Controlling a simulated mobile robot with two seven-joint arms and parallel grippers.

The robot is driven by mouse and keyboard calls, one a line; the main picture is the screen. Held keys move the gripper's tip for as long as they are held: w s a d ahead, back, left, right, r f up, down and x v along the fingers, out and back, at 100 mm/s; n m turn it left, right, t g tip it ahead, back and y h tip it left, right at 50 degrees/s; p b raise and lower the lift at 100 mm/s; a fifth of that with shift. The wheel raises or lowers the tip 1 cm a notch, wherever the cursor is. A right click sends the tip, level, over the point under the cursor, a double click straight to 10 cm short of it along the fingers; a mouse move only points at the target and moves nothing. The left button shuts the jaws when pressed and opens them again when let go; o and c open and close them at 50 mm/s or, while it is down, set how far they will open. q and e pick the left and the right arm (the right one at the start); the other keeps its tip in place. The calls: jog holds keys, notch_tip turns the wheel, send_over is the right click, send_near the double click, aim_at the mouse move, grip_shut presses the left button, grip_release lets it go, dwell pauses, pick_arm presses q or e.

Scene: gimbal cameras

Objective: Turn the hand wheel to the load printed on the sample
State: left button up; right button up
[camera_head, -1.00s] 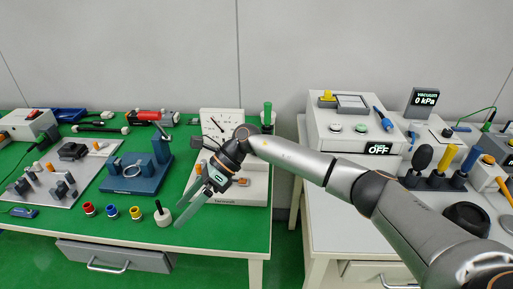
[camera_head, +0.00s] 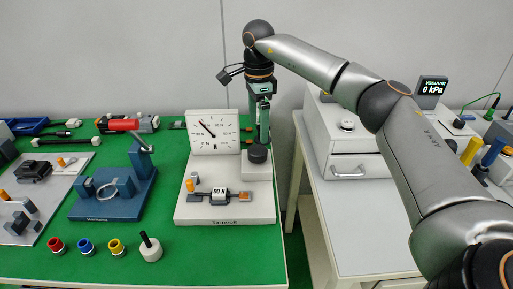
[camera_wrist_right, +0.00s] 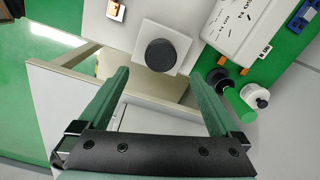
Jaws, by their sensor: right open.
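The tester (camera_head: 225,214) is a pale base on the green table with a square white dial (camera_head: 213,132), its needle pointing to the upper left. The sample (camera_head: 218,196) lies across the base; its small label seems to read 90 N, but I cannot be sure. The black round hand wheel (camera_head: 257,154) sits on a pale block at the base's right. It also shows in the wrist view (camera_wrist_right: 161,55). My right gripper (camera_head: 263,140) points down, open and empty, just above the hand wheel. In the wrist view the wheel appears beyond the fingertips. My left gripper is out of view.
A blue fixture (camera_head: 112,201) with a red-handled lever stands to the left. Red, blue and yellow rings and a black-handled piece (camera_head: 151,247) stand in front. A green cylinder (camera_wrist_right: 240,103) is close to the gripper. A cabinet with a drawer (camera_head: 348,168) stands right.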

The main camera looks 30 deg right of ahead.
aim_at(258, 149)
notch_tip(258, 149, down, 8)
jog(key=shift+r, duration=0.1)
dwell(0.4)
jog(key=c, duration=1.4)
